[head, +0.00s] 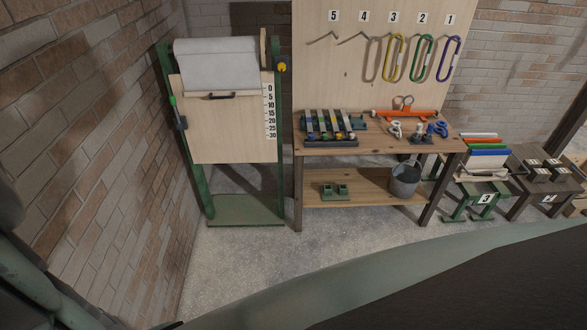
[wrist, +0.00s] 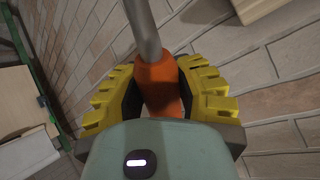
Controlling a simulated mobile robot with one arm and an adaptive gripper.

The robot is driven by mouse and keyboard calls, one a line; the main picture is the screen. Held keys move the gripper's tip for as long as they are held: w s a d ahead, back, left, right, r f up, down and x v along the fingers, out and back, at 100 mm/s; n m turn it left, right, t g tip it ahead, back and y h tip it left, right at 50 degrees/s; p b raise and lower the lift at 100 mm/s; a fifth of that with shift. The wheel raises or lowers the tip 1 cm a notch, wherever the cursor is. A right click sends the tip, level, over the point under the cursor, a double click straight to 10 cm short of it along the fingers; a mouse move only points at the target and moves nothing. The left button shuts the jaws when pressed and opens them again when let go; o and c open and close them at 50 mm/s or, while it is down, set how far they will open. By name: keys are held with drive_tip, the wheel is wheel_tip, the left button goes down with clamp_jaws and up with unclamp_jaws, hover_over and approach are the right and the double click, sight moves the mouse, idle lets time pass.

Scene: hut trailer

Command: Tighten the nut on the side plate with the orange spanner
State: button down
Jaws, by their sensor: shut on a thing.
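My gripper (wrist: 157,74) shows in the wrist view, with its yellow ridged fingers closed on both sides of an orange handle (wrist: 160,92). A grey metal shaft (wrist: 143,30) runs up from the handle out of the frame, so the spanner's head is hidden. The spanner is held in front of a brick wall, apart from anything else visible. I cannot make out the nut or the side plate in either view. The gripper and spanner do not show clearly in the head view.
A green frame with a wooden board (head: 225,135) stands by the brick wall (head: 105,150). Right of it is a workbench (head: 385,150) with tools, a bucket (head: 405,180) below and numbered hooks above. Low stands are at the far right. Floor (head: 260,255) before the bench is clear.

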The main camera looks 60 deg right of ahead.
drive_tip(key=s+a+f+n+g+b, duration=0.1)
drive_tip(key=s+a+f+g+b, duration=0.2)
drive_tip(key=f, duration=0.3)
drive_tip(key=s+a+f+n+g+b, duration=0.2)
drive_tip(key=s+a+f+g+b, duration=0.1)
drive_tip(key=f, duration=0.4)
drive_tip(key=s+a+f+n+g+b, duration=0.2)
drive_tip(key=s+a+f+g+b, duration=0.1)
drive_tip(key=f, duration=0.4)
drive_tip(key=shift+s+f+g+b, duration=0.15)
drive_tip(key=shift+s+g+b, duration=0.5)
drive_tip(key=shift+b, duration=0.55)
